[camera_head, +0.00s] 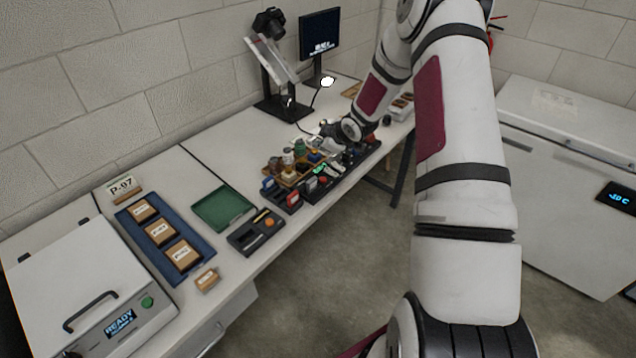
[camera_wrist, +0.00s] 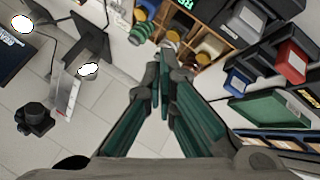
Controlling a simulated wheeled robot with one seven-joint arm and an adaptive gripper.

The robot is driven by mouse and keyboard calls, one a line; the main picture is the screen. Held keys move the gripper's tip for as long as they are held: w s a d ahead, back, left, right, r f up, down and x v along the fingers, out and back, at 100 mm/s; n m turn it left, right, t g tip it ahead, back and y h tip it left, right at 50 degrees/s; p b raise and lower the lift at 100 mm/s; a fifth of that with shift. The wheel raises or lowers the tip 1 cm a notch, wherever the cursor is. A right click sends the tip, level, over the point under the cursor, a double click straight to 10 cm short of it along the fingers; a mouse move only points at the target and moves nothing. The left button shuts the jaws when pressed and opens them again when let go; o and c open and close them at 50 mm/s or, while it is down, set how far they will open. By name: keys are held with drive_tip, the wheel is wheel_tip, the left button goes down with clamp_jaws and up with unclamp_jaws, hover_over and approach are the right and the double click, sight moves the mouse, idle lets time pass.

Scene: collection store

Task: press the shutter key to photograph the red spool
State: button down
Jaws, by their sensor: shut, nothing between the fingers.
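My gripper (camera_head: 328,129) is shut and empty over the worktable, near the wooden rack; its fingers also show in the wrist view (camera_wrist: 163,75), tips together. The photo camera (camera_head: 268,22) sits atop a copy stand, with the black stand base (camera_head: 283,108) behind and left of my gripper; the camera also shows in the wrist view (camera_wrist: 35,118). I cannot make out a red spool or the shutter key in either view.
A monitor (camera_head: 319,34) stands behind the stand. A green tray (camera_head: 222,207), a blue tray with boxes (camera_head: 132,222) and a READY machine (camera_head: 95,290) are at left. White table is clear left of the stand.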

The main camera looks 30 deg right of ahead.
sight(321, 180)
drive_tip(key=shift+a+f, duration=0.15)
drive_tip(key=shift+f, duration=0.45)
drive_tip(key=shift+f, duration=0.1)
drive_tip(key=shift+f+b, duration=1.85)
drive_tip(key=shift+f, duration=2.45)
drive_tip(key=shift+f, duration=0.4)
drive_tip(key=shift+f+b, duration=0.35)
drive_tip(key=shift+f, duration=0.1)
drive_tip(key=shift+r, duration=0.15)
drive_tip(key=shift+r+p, duration=0.4)
drive_tip(key=shift+r, duration=0.35)
